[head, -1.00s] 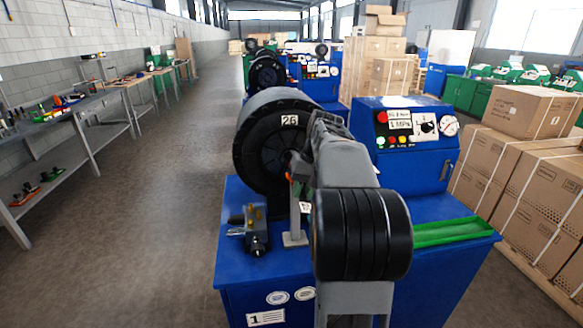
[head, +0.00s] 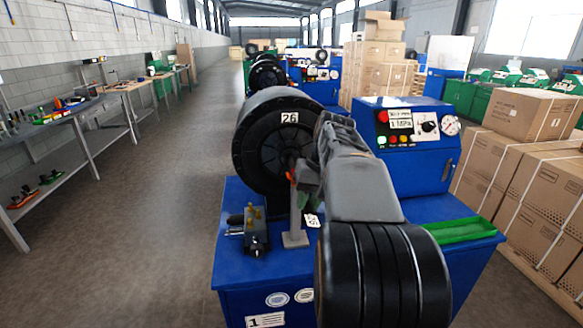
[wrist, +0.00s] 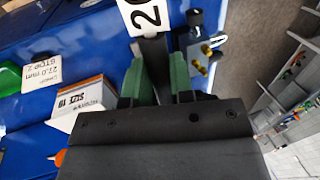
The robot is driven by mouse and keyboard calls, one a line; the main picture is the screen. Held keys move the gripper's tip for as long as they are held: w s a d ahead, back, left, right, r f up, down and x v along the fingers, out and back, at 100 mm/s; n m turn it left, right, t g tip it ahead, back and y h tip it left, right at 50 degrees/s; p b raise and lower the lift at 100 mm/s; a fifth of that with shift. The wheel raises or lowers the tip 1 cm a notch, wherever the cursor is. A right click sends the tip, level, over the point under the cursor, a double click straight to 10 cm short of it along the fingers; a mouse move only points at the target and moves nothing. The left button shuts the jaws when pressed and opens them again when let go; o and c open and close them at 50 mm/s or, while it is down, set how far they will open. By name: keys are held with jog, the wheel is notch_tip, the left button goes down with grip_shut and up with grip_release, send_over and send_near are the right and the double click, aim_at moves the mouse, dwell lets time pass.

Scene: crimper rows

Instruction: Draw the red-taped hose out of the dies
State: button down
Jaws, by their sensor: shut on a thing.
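The crimper's round black head, marked 26 (head: 262,135), stands on a blue bench, with its die opening (head: 285,150) facing me. My gripper (head: 308,190) is just in front of that opening, partly behind my own arm. In the wrist view, its green fingers (wrist: 157,85) are shut on a dark hose (wrist: 154,55). A white tag (wrist: 145,12) showing a 2 sits beyond the fingertips; it also shows below the gripper in the head view (head: 312,220). A small orange-red patch (head: 290,177) shows beside the gripper. I cannot tell whether the hose end is still inside the dies.
A grey post (head: 295,238) stands on the bench below the gripper. A black valve block with brass fittings (head: 255,230) is left of it. A blue control box (head: 405,150) and green tray (head: 465,230) are to the right. Cartons (head: 525,165) stand further right; the left aisle is clear.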

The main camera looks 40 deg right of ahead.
jog(key=shift+s+a+f, duration=0.15)
jog(key=shift+s, duration=0.1)
grip_release()
dwell(0.9)
dwell(0.4)
jog(key=w+p+v, duration=0.1)
jog(key=p+v, duration=0.5)
jog(key=v, duration=0.1)
jog(key=shift+s+p, duration=0.3)
jog(key=shift+s, duration=0.15)
dwell(0.8)
